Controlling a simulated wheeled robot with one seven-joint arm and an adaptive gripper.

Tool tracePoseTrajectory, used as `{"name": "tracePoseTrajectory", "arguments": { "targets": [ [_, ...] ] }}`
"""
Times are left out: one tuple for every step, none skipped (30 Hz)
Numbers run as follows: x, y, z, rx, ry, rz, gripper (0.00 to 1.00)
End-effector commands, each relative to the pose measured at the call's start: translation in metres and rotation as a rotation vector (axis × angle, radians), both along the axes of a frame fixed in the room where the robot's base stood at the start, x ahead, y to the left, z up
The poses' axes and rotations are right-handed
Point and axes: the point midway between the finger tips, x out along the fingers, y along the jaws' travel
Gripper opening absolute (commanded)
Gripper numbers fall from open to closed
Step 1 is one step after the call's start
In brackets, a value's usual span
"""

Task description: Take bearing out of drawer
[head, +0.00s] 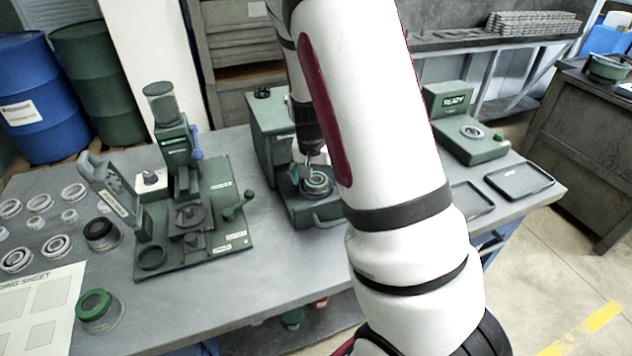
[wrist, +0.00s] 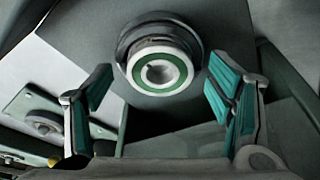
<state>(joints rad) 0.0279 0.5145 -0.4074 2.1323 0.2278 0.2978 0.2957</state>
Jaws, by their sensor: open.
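The bearing (wrist: 160,68) is a pale ring with a green band around a centre hole. In the wrist view it sits in a dark round seat, between and beyond my open gripper's teal-padded fingers (wrist: 160,100). The fingers are apart from it on both sides. In the head view the bearing (head: 317,178) lies in the pulled-out drawer (head: 318,212) of the green machine (head: 270,125). My gripper (head: 312,155) is just above it there, partly hidden by my arm.
A green press fixture (head: 190,215) stands left of the machine. Several loose rings (head: 60,245) lie at the table's left. A green READY device (head: 468,135) and dark trays (head: 520,180) are at the right. Bare tabletop (head: 270,265) lies in front of the drawer.

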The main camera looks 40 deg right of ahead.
Motion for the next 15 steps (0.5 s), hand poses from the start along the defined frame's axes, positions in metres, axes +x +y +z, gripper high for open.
{"name": "tracePoseTrajectory", "arguments": {
  "targets": [
    [0.0000, 0.0001, 0.0002, 0.000, 0.000, 0.000, 0.75],
    [0.0000, 0.0001, 0.0002, 0.000, 0.000, 0.000, 0.68],
    [0.0000, 0.0001, 0.0002, 0.000, 0.000, 0.000, 0.59],
    [0.0000, 0.0001, 0.0002, 0.000, 0.000, 0.000, 0.52],
    [0.0000, 0.0001, 0.0003, 0.000, 0.000, 0.000, 0.45],
    [0.0000, 0.0001, 0.0003, 0.000, 0.000, 0.000, 0.36],
    [0.0000, 0.0001, 0.0003, 0.000, 0.000, 0.000, 0.29],
    [0.0000, 0.0001, 0.0003, 0.000, 0.000, 0.000, 0.23],
    [0.0000, 0.0001, 0.0003, 0.000, 0.000, 0.000, 0.15],
    [0.0000, 0.0001, 0.0003, 0.000, 0.000, 0.000, 0.15],
    [0.0003, -0.0001, 0.0006, -0.001, -0.001, 0.000, 0.15],
    [0.0003, -0.0001, 0.0006, -0.001, -0.001, 0.000, 0.15],
    [0.0003, -0.0001, 0.0006, -0.001, -0.001, 0.000, 0.15],
    [0.0003, -0.0001, 0.0006, -0.001, -0.001, 0.000, 0.15],
    [0.0003, -0.0001, 0.0006, -0.001, -0.001, 0.000, 0.15]
  ]
}}
